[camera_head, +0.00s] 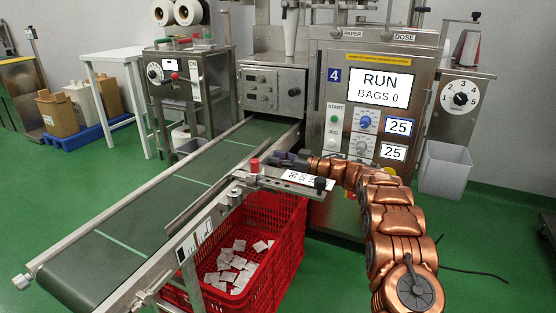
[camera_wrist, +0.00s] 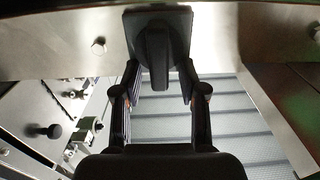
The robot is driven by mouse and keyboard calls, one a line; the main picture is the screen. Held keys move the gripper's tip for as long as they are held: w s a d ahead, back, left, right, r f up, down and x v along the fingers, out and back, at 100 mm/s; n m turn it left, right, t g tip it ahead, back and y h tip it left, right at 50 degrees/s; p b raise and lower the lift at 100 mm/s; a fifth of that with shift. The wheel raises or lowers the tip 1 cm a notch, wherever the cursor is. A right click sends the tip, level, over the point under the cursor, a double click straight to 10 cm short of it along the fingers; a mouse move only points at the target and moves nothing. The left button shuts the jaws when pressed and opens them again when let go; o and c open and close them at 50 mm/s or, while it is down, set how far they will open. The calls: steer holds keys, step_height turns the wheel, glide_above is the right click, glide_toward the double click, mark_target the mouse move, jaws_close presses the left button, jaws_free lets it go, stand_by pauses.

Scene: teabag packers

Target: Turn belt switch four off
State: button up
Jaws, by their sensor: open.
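In the wrist view, a dark upright knob (camera_wrist: 157,55) stands on a black square plate, on a pale metal panel. I take it for belt switch four, but no label on it is readable there. My gripper (camera_wrist: 160,80) is open, with one finger on each side of the knob. I cannot tell whether the fingers touch it. In the head view, my gripper (camera_head: 287,159) is at the belt's right end, in front of the machine marked 4; it hides the switch. The machine's screen (camera_head: 380,87) reads RUN, BAGS 0.
The green conveyor belt (camera_head: 160,192) runs to the lower left. A red button (camera_head: 254,165) and a metal bracket (camera_head: 275,183) are close to my gripper. A red crate (camera_head: 275,262) with several white bags stands below. A grey bin (camera_head: 445,170) is at right.

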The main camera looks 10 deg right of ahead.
steer(key=shift+c, duration=0.3)
jaws_close()
